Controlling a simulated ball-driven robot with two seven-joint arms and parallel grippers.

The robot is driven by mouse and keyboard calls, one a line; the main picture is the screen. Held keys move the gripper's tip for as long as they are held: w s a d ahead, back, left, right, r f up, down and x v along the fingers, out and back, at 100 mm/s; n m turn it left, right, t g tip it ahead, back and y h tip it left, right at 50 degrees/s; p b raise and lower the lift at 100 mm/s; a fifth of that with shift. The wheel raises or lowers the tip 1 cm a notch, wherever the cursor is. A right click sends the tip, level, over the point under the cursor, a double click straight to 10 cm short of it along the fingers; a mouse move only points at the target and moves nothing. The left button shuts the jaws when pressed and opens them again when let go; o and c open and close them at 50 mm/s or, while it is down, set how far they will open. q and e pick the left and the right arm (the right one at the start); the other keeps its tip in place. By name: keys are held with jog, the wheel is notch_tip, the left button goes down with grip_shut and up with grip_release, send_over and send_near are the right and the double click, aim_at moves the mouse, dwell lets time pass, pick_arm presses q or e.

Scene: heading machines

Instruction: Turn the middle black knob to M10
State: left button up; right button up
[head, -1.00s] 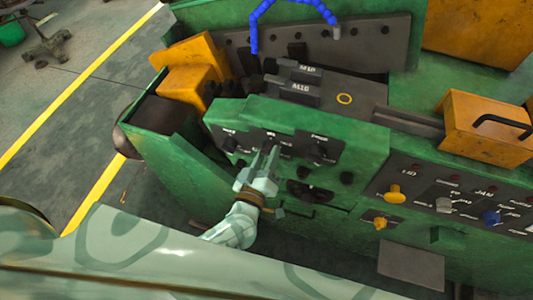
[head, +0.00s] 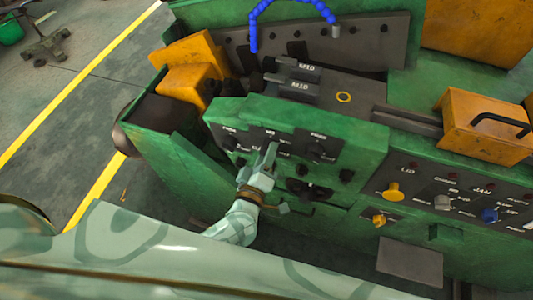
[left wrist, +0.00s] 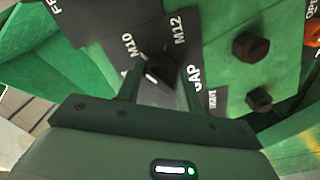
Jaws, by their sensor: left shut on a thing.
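The middle black knob (left wrist: 154,70) sits on a dark plate on the green machine front, between the fingers of my left gripper (left wrist: 160,84). The gripper is shut on it. A short white mark shows on the knob's near side in the left wrist view. The label M10 (left wrist: 128,45) is at the knob's upper left and M12 (left wrist: 180,30) at its upper right. In the head view my left gripper (head: 269,160) reaches the middle of the control panel (head: 350,135) and mostly hides the knob. My right gripper is not in view.
Dark bolt-like knobs (left wrist: 250,45) stand right of the gripper in the wrist view. Yellow, grey and blue knobs (head: 490,215) are farther right.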

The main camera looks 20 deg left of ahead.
pick_arm(q)
jog(key=shift+f, duration=0.1)
jog(key=o, duration=1)
jog(key=shift+s, duration=0.1)
jog(key=s, duration=0.5)
jog(key=s+b, duration=0.1)
jog(key=s, duration=0.4)
jog(key=s+b, duration=0.1)
jog(key=s, duration=0.5)
jog(key=shift+s+a, duration=0.1)
jog(key=shift+a, duration=0.2)
